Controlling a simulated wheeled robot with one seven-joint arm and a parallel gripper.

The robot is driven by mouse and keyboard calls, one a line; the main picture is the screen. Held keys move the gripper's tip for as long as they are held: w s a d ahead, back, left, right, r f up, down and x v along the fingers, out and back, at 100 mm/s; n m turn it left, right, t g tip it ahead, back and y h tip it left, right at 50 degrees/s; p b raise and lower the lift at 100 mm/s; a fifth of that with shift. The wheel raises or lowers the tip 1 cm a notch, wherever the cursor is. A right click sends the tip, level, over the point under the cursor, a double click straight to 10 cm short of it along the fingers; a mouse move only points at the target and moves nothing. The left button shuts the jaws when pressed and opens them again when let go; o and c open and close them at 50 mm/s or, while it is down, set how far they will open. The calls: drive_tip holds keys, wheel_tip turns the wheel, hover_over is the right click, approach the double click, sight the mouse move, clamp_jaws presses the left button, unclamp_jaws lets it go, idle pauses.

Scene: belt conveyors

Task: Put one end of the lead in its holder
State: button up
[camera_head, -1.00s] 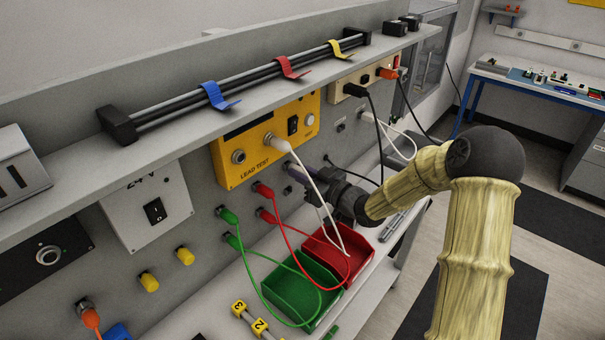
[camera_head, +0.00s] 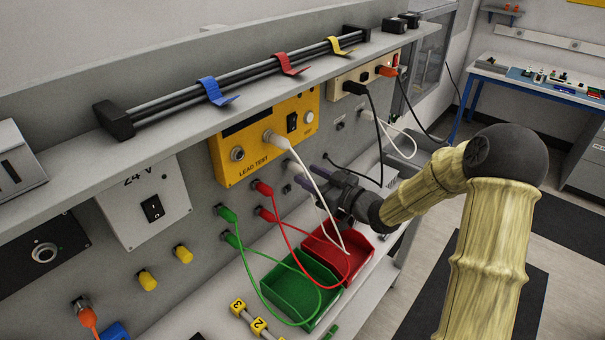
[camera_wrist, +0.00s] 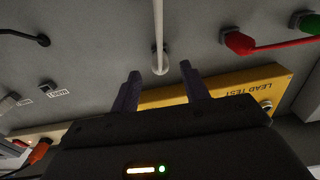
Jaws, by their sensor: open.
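A white lead has one plug (camera_head: 281,142) in the yellow LEAD TEST box (camera_head: 232,172); its cord hangs in a loop toward the bins. In the wrist view a white cord (camera_wrist: 158,22) runs down to a white end at a round grey holder (camera_wrist: 160,52) on the panel, close to the box. The end looks seated there, but how deep I cannot tell. My gripper (camera_head: 314,168) is open and empty, just off the panel. In the wrist view its two purple fingers (camera_wrist: 160,82) stand apart, either side of the white end and short of it.
Red and green leads (camera_head: 264,188) are plugged into the panel left of my gripper. A green bin (camera_head: 283,278) and a red bin (camera_head: 361,246) stand below. A grey shelf (camera_head: 200,128) overhangs. Black and white cords hang to the right.

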drive_tip(key=b+v, duration=0.2)
drive_tip(key=v, duration=1.1)
drive_tip(key=shift+s+d, duration=0.2)
drive_tip(key=shift+s, duration=0.05)
drive_tip(key=d+f+m+g+h+p, duration=0.2)
drive_tip(key=d+f+m+h, duration=0.25)
drive_tip(key=h, duration=0.75)
drive_tip(key=s+m+g+h+p, duration=0.2)
drive_tip(key=s+m+g, duration=0.3)
drive_tip(key=s, duration=1.2)
drive_tip(key=shift+s+r+g, duration=0.15)
drive_tip(key=shift+r+g, duration=0.1)
drive_tip(key=shift+g, duration=0.55)
